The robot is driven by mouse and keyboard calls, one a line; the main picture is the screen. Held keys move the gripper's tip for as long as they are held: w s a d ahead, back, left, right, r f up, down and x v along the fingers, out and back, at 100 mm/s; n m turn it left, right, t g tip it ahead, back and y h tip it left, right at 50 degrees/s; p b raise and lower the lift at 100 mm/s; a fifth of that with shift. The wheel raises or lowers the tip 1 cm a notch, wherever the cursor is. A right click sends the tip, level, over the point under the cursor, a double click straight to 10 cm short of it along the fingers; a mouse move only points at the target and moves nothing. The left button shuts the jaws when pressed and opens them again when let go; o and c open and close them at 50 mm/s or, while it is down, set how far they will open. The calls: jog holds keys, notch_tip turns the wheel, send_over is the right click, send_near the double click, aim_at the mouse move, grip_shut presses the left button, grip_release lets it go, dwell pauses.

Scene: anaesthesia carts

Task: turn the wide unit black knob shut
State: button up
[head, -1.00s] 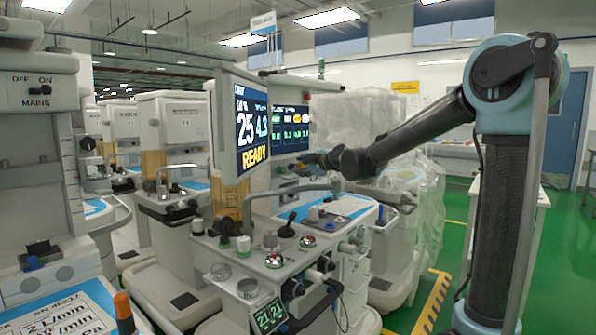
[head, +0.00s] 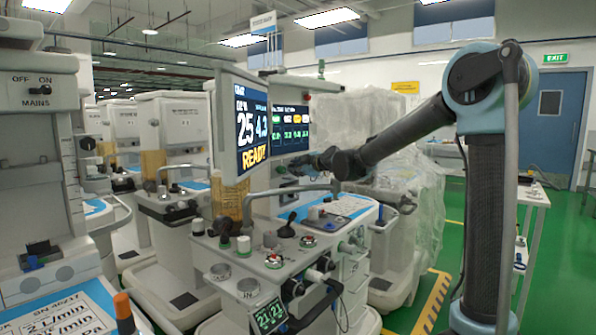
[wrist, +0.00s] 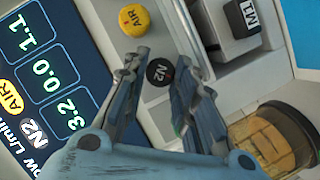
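The black knob (wrist: 161,72), lettered N2, sits on the pale panel in the wrist view. My gripper (wrist: 157,62) is open, with one fingertip on each side of the knob. A small gap shows on both sides; I cannot tell how deep the fingers reach. In the head view my gripper (head: 303,163) is at the unit's dark screen (head: 290,127), low at its right side. The knob cannot be made out there.
A yellow AIR knob (wrist: 133,20) is just above the black one. A grey block with a black cap (wrist: 243,17) and a brass-coloured round part (wrist: 268,140) are to the right. A large READY monitor (head: 241,125) stands left of my gripper.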

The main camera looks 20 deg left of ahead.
dwell(0.3)
jog(key=shift+w+d+r+m+g+y, duration=0.1)
jog(key=shift+w+m+g+y, duration=0.05)
jog(key=shift+m+g, duration=0.95)
jog(key=shift+w+r+m+g+y, duration=0.15)
jog(key=shift+m+g, duration=0.55)
jog(key=shift+m, duration=0.8)
jog(key=o, duration=0.8)
jog(key=v, duration=1.2)
